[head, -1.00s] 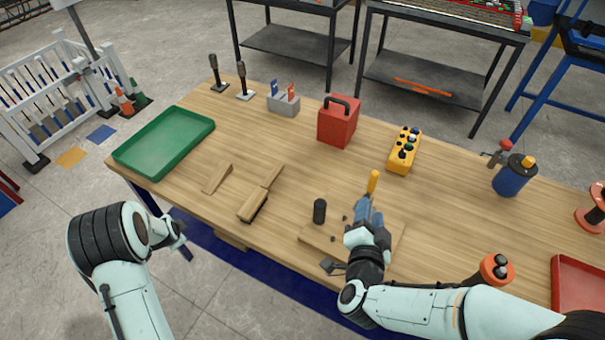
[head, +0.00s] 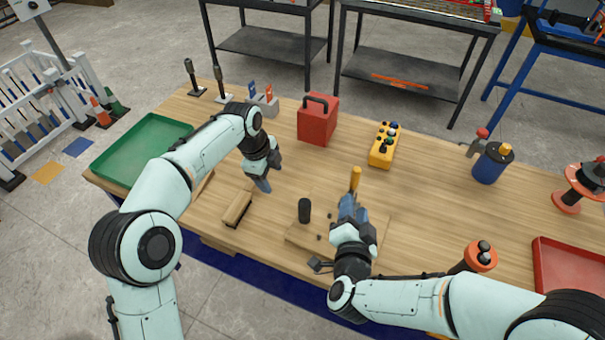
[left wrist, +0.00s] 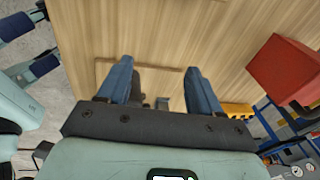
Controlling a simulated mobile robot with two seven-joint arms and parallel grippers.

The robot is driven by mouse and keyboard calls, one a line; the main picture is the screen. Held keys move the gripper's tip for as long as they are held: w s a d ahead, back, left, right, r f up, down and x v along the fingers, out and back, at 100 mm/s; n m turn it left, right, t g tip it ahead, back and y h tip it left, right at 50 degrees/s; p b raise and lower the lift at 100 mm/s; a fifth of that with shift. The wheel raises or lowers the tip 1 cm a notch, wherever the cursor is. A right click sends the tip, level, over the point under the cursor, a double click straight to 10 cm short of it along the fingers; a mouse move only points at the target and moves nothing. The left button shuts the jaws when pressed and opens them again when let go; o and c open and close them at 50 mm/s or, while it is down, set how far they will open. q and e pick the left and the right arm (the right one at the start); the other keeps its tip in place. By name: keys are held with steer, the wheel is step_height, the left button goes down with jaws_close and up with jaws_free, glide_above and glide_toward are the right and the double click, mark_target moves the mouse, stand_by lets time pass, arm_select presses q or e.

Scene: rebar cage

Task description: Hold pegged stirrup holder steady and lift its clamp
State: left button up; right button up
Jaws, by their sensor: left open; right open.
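The pegged stirrup holder is a flat wooden board (head: 318,248) near the table's front edge, with a black upright cylinder (head: 304,210) and small dark pegs on it. An upright yellow handle (head: 355,178), perhaps the clamp's, stands just behind my right gripper (head: 353,207). The right gripper is open over the board and hides part of it; I cannot tell if it touches. My left gripper (head: 263,184) is open and empty above the table, left of and behind the board. In the left wrist view the board (left wrist: 108,70) shows beyond its open fingers (left wrist: 160,85).
Wooden blocks (head: 236,208) lie below my left gripper. A red box (head: 317,122) and a yellow button box (head: 384,145) stand behind. A green tray (head: 140,150) is left, a blue canister (head: 490,165) and red tray (head: 570,275) right. The table between the boxes and board is clear.

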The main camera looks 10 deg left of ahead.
mark_target(303, 208)
arm_select(q)
steer(key=s+d+r+m+g+y, duration=0.2)
steer(key=s+d+r+m, duration=0.3)
steer(key=d, duration=0.4)
steer(key=shift+n, duration=0.4)
steer(key=f, duration=1.2)
steer(key=shift+w+d+f, duration=0.1)
steer(key=shift+w+f, duration=0.1)
steer(key=shift+w, duration=0.2)
steer(key=shift+c, duration=0.4)
